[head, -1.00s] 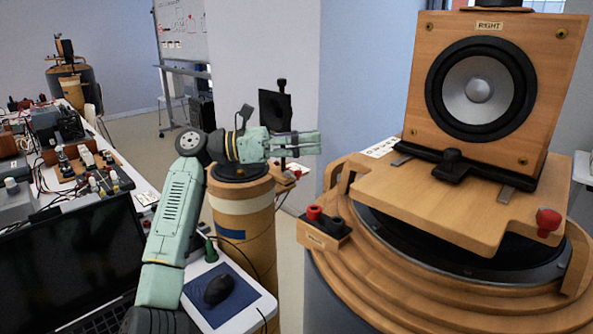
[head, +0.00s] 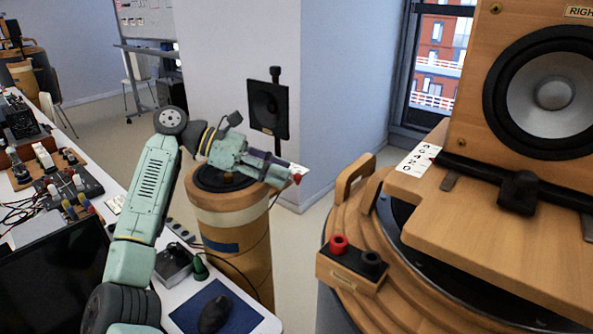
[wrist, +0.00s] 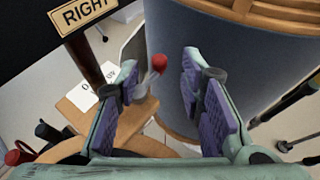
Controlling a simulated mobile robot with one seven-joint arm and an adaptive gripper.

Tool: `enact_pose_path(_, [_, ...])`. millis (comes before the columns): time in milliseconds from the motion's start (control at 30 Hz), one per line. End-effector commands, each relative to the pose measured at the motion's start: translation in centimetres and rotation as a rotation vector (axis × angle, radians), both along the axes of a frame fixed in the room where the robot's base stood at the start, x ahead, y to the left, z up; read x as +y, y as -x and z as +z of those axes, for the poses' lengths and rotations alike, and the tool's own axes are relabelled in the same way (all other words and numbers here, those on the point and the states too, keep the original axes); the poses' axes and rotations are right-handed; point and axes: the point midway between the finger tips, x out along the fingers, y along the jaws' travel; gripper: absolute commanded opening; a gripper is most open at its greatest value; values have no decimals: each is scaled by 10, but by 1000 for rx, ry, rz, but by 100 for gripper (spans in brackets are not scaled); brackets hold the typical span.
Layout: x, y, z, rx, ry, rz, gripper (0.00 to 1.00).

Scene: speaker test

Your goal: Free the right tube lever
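My gripper (head: 286,168) reaches over the round tube stand (head: 236,238) in the head view, its fingers pointing right and slightly down. A lever with a red ball knob (head: 297,177) shows at the fingertips. In the wrist view my gripper (wrist: 162,70) is open, with two purple-padded fingers apart. The red knob (wrist: 159,62) and its grey stem lie between them, closer to the left finger. Whether a pad touches the stem I cannot tell. A "RIGHT" label (wrist: 84,12) is on a dark panel at the upper left of the wrist view.
A small black speaker panel (head: 268,108) stands behind my gripper. At right, a large wooden speaker (head: 545,90) sits on a stepped round base with red and black terminals (head: 352,257). The cluttered bench (head: 55,215) is at left. Open floor lies between stand and base.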

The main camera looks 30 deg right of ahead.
Motion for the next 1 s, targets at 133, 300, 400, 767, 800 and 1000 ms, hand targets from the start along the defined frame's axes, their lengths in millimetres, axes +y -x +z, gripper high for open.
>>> enact_pose_path(133, [-20, 15, -8, 1, 2, -2, 35])
enact_pose_path(300, [-34, 23, -16, 1, 0, 0, 35])
enact_pose_path(400, [-37, 26, -18, 0, 0, 1, 35])
enact_pose_path(767, [-38, 26, -19, 0, 1, 1, 29])
enact_pose_path(800, [-38, 26, -19, 0, 1, 1, 26])
enact_pose_path(1000, [-38, 26, -19, 0, 1, 1, 13])
